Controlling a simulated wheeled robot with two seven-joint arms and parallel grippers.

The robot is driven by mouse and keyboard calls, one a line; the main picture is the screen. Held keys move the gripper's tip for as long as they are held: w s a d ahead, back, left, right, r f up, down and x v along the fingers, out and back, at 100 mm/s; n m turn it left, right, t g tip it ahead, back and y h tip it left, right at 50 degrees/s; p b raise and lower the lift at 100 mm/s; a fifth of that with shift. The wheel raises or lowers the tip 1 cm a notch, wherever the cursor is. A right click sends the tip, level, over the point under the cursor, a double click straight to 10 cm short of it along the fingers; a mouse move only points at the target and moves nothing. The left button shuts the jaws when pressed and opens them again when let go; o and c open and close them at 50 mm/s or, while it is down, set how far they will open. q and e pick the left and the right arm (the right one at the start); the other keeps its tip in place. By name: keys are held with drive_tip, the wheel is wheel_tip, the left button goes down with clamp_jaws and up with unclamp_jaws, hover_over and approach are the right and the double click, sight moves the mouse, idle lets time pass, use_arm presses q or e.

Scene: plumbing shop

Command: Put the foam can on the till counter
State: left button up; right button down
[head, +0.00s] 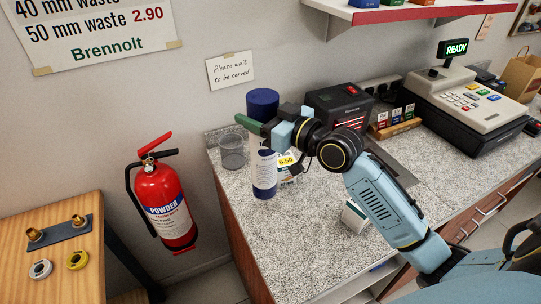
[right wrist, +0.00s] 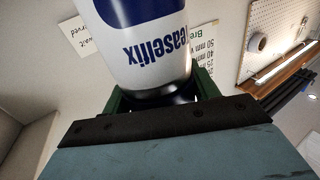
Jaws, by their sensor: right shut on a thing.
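The foam can (head: 264,178) is white with blue print and a dark blue top, and stands upright at the left end of the till counter (head: 290,235). My right gripper (head: 254,126) is shut on it just below the top, its green fingers around the narrow part. In the right wrist view the can (right wrist: 148,40) shows its white body and blue lettering between the green fingers (right wrist: 155,105). I cannot tell whether its base touches the counter. My left gripper is not in view.
A dark card machine (head: 338,105) and the till (head: 470,105) are further right. A fire extinguisher (head: 163,205) hangs left. The counter's front is mostly clear.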

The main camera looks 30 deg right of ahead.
sight(260, 139)
drive_tip(key=shift+s+f, duration=0.2)
drive_tip(key=shift+f, duration=1)
wheel_tip(260, 139, down, 4)
drive_tip(key=shift+w+f+b, duration=0.1)
drive_tip(key=shift+b, duration=0.3)
drive_tip(key=shift+c, duration=2)
unclamp_jaws()
drive_tip(key=shift+f, duration=0.2)
